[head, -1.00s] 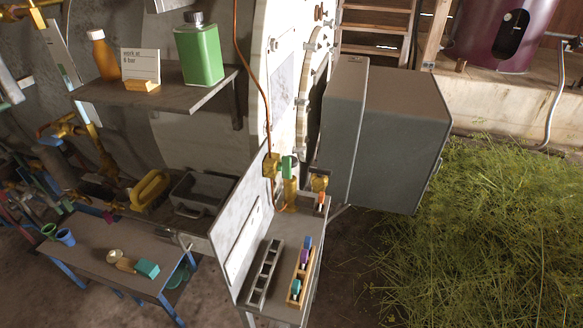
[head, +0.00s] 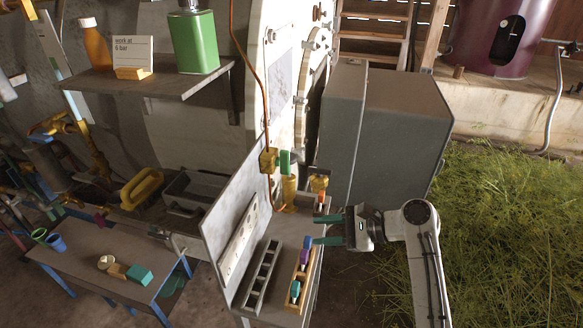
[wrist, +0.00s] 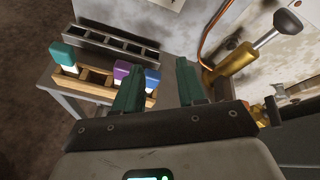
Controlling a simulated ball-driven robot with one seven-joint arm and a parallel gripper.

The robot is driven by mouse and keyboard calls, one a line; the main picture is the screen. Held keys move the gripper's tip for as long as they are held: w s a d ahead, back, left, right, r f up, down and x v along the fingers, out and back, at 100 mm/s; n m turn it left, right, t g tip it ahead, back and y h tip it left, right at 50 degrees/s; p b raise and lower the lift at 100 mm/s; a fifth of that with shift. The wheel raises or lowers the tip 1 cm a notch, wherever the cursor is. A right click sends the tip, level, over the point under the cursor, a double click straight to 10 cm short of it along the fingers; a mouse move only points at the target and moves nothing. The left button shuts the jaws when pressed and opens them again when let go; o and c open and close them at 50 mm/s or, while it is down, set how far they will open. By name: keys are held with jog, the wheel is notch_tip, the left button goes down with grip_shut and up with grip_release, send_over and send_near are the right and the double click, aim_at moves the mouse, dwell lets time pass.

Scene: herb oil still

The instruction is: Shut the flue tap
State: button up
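No tap is visibly labelled as the flue tap. In the head view a brass fitting (head: 268,161) with a green handle (head: 285,161) joins a copper pipe at the white panel. A second brass fitting with an orange lower part (head: 319,184) stands to its right. In the wrist view a brass body (wrist: 232,66) with a grey-tipped rod shows at the upper right; I cannot tell which fitting it is. My gripper (head: 322,230) is open and empty, its teal fingers pointing left over the bench's right side, below the fittings. It also shows in the wrist view (wrist: 160,80).
A wooden rack (head: 301,285) with coloured blocks and a grey slotted rack (head: 262,272) lie on the narrow bench. A grey box (head: 395,130) stands behind my gripper. Cut herbs (head: 510,230) cover the right. A low table (head: 95,265) stands at left.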

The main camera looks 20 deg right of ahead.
aim_at(283, 162)
jog(key=w+d+r+m+t+y+b, duration=0.1)
jog(key=w+d+r+m+y, duration=0.1)
jog(key=w+d+r+m, duration=0.3)
jog(key=w+r+m+t+y, duration=0.1)
jog(key=w+r+y, duration=0.1)
jog(key=r, duration=0.6)
jog(key=x, duration=1)
jog(key=shift+w+p, duration=0.35)
jog(key=shift+a, duration=0.15)
jog(key=shift+c, duration=0.3)
grip_shut()
